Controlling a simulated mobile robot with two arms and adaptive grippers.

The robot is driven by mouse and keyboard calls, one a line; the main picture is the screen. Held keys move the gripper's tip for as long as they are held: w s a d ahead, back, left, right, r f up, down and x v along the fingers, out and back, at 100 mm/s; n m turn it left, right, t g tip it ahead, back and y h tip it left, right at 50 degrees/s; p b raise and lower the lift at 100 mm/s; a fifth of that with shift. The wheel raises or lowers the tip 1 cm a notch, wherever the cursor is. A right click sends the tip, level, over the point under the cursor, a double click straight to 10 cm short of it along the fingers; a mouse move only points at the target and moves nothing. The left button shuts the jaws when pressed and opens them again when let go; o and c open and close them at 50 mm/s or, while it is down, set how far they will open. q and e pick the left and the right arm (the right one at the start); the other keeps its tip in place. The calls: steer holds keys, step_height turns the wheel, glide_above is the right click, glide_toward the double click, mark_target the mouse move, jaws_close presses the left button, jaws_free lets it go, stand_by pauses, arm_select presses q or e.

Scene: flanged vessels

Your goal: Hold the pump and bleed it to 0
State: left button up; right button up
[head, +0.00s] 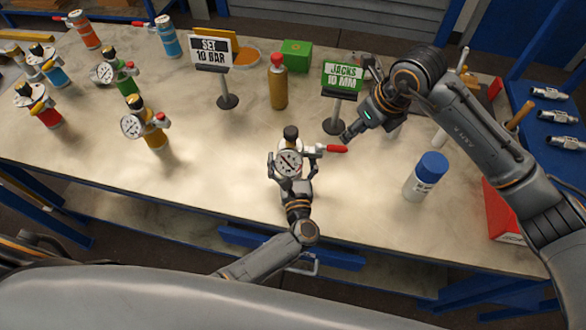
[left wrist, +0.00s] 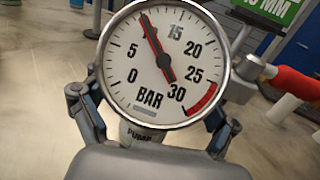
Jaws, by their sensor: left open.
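The pump (head: 291,145) stands upright near the table's front edge, with a black cap on top and a red-tipped lever (head: 332,148) pointing right. Its round BAR gauge (left wrist: 165,65) faces my left wrist camera; the red needle points up-left between 5 and 15, at about 10. My left gripper (head: 289,174) is open, with a finger on each side of the pump below the gauge; whether they touch it is unclear. The pump's lower body is mostly hidden. My right gripper (head: 348,133) is just above and right of the lever's red tip, apart from it; its jaw opening is unclear.
A "SET 10 BAR" sign (head: 211,52) and a "JACKS 10 MM" sign (head: 342,77) stand behind, with a brass bottle (head: 278,82) between. A blue-capped white bottle (head: 425,178) stands right. Several other gauged pumps fill the left. The front-left tabletop is clear.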

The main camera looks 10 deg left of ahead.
arm_select(q)
steer(key=shift+w+a, duration=0.1)
steer(key=shift+w, duration=0.25)
steer(key=shift+c, duration=0.4)
steer(key=c, duration=1.6)
